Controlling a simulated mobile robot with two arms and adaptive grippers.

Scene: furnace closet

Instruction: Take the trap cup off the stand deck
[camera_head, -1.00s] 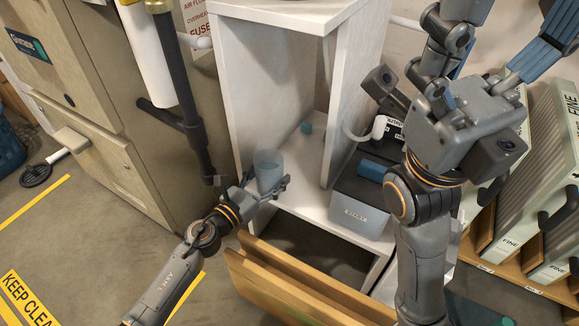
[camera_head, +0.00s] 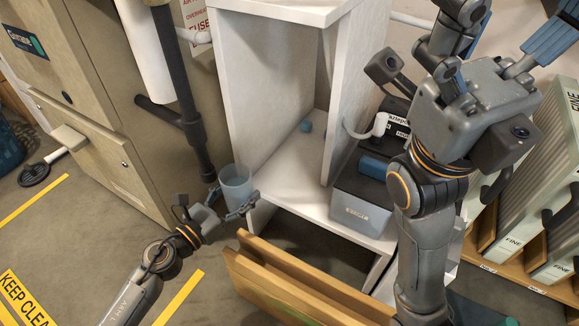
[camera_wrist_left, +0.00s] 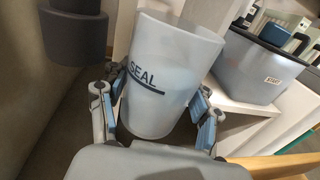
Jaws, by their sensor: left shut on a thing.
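The trap cup (camera_head: 236,182) is a translucent bluish-grey tumbler, roughly upright. My left gripper (camera_head: 231,203) is shut on it, with fingers on both sides. In the left wrist view the cup (camera_wrist_left: 163,75) shows a dark line and the word SEAL, between the blue finger pads (camera_wrist_left: 160,110). The white stand deck (camera_head: 290,180) lies to the right of the cup, which appears outside the stand's front left corner. My right gripper (camera_head: 512,35) is raised at the upper right, its fingers apart and nothing seen between them.
A grey bin (camera_head: 362,205) and a small teal ball (camera_head: 306,126) are on the deck. A dark vertical pipe (camera_head: 180,95) stands close behind the cup. An open wooden drawer (camera_head: 300,285) juts out below.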

